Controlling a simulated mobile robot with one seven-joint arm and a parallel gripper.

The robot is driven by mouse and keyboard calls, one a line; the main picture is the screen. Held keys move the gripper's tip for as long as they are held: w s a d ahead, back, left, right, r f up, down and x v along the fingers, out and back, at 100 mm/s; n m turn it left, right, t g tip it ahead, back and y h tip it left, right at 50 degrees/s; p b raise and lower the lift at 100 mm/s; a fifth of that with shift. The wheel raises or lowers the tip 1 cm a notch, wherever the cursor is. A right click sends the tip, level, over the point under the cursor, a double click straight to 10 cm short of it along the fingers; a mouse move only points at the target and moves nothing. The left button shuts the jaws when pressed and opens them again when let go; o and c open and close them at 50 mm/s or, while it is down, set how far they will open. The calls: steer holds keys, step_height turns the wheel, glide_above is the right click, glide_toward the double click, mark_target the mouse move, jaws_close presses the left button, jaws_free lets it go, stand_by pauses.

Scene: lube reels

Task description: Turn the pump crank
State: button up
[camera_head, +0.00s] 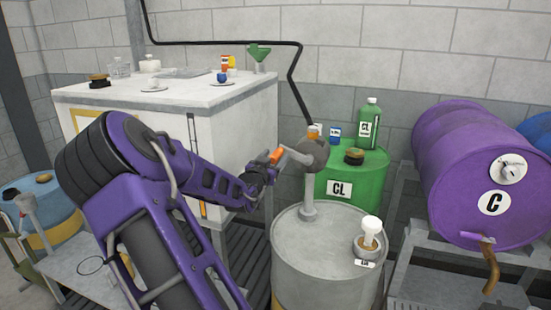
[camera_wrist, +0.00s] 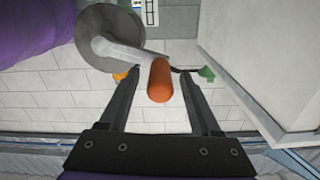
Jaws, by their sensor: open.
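The pump crank has an orange handle (camera_head: 277,156) on a grey arm, joined to a round grey pump head (camera_head: 311,153). The pump stands on a pipe on top of a grey drum (camera_head: 325,245). My gripper (camera_head: 267,171) is at the handle, on the pump's left side. In the wrist view, the orange handle (camera_wrist: 160,82) shows between the two spread fingers of my gripper (camera_wrist: 159,74), with a gap on each side. The crank arm (camera_wrist: 118,50) runs up-left to the pump head (camera_wrist: 97,28). I cannot tell whether a finger touches the handle.
A white cabinet (camera_head: 135,93) with small items stands behind my arm. A green drum (camera_head: 345,185) marked CL holds bottles behind the pump. A purple drum (camera_head: 470,150) marked C lies on a rack at right. A cup with a white-topped item (camera_head: 372,228) sits on the grey drum.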

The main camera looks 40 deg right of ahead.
steer(key=shift+w+d, duration=0.25)
steer(key=shift+d, duration=0.15)
jaws_close()
stand_by(1.3)
